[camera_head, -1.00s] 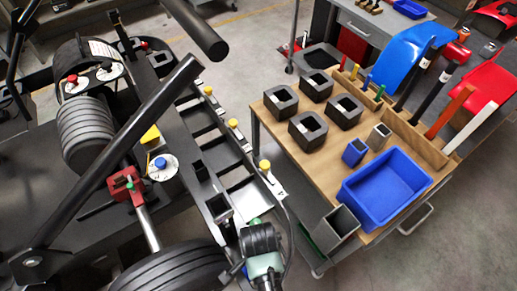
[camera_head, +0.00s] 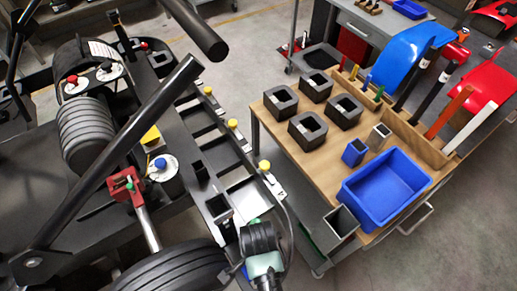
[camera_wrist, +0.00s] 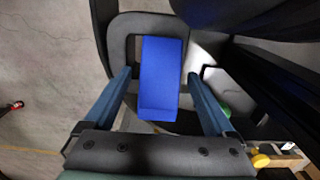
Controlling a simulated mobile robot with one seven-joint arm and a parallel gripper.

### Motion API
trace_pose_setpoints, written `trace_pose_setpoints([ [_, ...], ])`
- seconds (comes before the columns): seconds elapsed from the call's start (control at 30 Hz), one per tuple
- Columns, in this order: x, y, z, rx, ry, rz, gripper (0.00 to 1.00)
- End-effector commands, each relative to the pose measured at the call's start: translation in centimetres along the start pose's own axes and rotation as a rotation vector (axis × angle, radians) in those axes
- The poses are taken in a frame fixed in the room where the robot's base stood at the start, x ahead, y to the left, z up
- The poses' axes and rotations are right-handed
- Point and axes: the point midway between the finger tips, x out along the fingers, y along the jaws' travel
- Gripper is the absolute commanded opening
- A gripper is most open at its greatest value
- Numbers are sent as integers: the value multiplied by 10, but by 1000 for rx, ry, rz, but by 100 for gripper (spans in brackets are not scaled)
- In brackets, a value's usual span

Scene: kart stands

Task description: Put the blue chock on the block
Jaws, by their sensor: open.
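The blue chock (camera_wrist: 160,75) is a plain blue slab in the middle of the wrist view. It lies between the two fingers of my gripper (camera_wrist: 160,82), which are spread apart with a gap on each side of it. Behind the chock is a dark grey rounded frame (camera_wrist: 120,42); I cannot tell whether this is the block. In the head view my gripper (camera_head: 258,238) is low in the middle, beside the right edge of the kart stand (camera_head: 210,178). The chock is not clearly visible there, hidden by my wrist.
A wooden-topped table (camera_head: 285,135) stands at right. It holds several black hollow blocks (camera_head: 280,100), a small blue box (camera_head: 355,152) and a large blue bin (camera_head: 388,190). A kart wheel (camera_head: 165,272) is left of my gripper. Black bars cross the left side.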

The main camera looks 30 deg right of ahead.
Motion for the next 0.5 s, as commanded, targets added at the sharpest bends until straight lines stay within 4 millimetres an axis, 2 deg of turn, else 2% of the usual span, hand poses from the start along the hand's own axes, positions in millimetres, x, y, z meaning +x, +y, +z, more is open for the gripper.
trace_pose_setpoints([
  [0.3, -65, -1, -1, 1, 2, -6, 89],
  [0.5, -99, -1, 0, 1, 1, -4, 89],
])
